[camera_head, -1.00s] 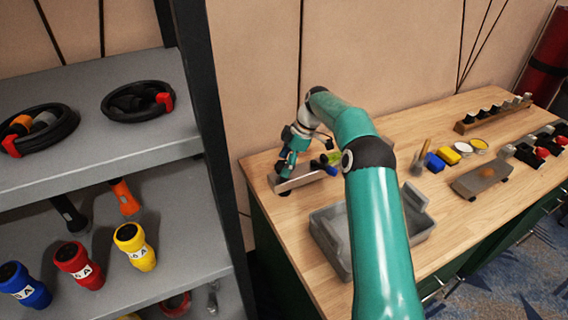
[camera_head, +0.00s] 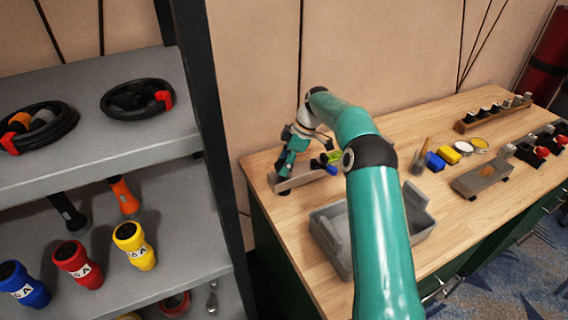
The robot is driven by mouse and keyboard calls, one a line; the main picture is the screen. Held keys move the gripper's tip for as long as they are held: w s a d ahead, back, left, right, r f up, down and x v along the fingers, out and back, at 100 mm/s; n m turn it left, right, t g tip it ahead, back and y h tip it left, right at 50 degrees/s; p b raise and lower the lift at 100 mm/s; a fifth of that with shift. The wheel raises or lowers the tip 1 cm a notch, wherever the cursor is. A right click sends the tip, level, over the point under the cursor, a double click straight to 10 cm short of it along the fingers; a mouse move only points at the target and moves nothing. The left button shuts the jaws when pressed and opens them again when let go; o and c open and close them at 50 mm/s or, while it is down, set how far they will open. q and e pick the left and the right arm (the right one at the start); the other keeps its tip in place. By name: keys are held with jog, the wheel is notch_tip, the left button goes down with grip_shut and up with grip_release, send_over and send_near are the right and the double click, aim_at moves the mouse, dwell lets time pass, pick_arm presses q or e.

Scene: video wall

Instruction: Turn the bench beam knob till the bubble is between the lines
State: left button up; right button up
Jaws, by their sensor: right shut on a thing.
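The bench beam (camera_head: 300,180) is a low grey bar near the back left corner of the wooden bench. A yellow-green bubble vial (camera_head: 333,157) shows at its right part, with a small blue part (camera_head: 331,169) just below it. The bubble and its lines are too small to read. My right gripper (camera_head: 283,171) points down at the beam's left part and is shut on the knob, which its fingers hide. My right forearm covers the area just right of the vial. My left gripper is not in view.
A grey open tray (camera_head: 340,262) stands in front of the beam, partly behind my arm. Blue (camera_head: 435,162) and yellow (camera_head: 448,155) blocks, a grey plate (camera_head: 481,180) and a wooden rack (camera_head: 465,127) lie to the right.

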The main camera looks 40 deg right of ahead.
jog(key=m+h+b, duration=0.1)
jog(key=m+b, duration=0.2)
jog(key=shift+f+t, duration=0.15)
jog(key=shift+t, duration=0.25)
jog(key=shift+a+m+h+b, duration=0.1)
jog(key=shift+m+h+b, duration=0.3)
jog(key=shift+m+b, duration=0.55)
jog(key=m+h+b, duration=0.1)
jog(key=m, duration=0.1)
jog(key=shift+m+t, duration=0.3)
jog(key=shift+m, duration=0.05)
jog(key=m, duration=0.1)
jog(key=m+h+b, duration=0.1)
jog(key=m, duration=0.1)
jog(key=shift+a+m, duration=0.2)
jog(key=shift+m, duration=0.1)
jog(key=m+h+b, duration=0.1)
jog(key=m+h, duration=0.1)
jog(key=m, duration=0.2)
jog(key=shift+m+g, duration=0.3)
jog(key=shift+g, duration=0.1)
jog(key=m+h+b, duration=0.1)
jog(key=m, duration=0.1)
jog(key=shift+a+m+g, duration=0.15)
jog(key=shift+m+g, duration=0.15)
jog(key=shift+m+g+h, duration=0.3)
jog(key=shift+m+g, duration=0.1)
jog(key=shift+m, duration=1)
jog(key=shift+a+f, duration=0.1)
